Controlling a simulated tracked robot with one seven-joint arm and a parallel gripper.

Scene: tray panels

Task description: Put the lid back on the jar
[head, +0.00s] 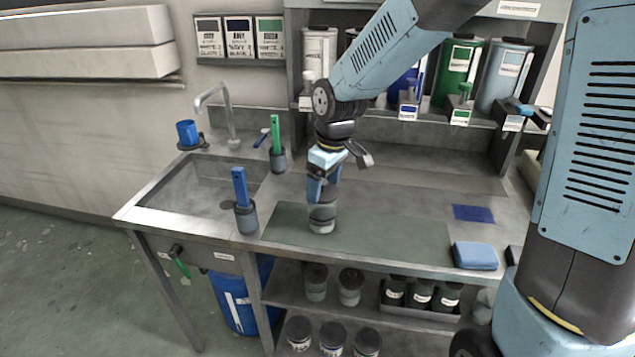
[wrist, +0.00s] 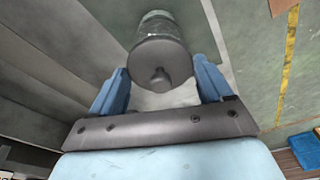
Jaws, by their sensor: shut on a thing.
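The jar (head: 322,227) stands upright on the green mat of the counter, directly under my gripper (head: 322,196). In the wrist view, the round dark grey lid (wrist: 163,55) with a small knob lies between the two blue fingers of my gripper (wrist: 160,82), which is shut on it. The jar's paler body (wrist: 155,17) shows beyond the lid. The lid lines up closely with the jar, but I cannot tell whether it is fully seated or slightly above the rim. The jar's mouth is hidden.
A blue-handled tool in a grey cup (head: 246,218) stands left of the jar, beside the sink (head: 190,185). A blue sponge (head: 474,256) lies at the front right, with a dark blue cloth (head: 473,213) behind it. The mat (head: 400,236) right of the jar is clear.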

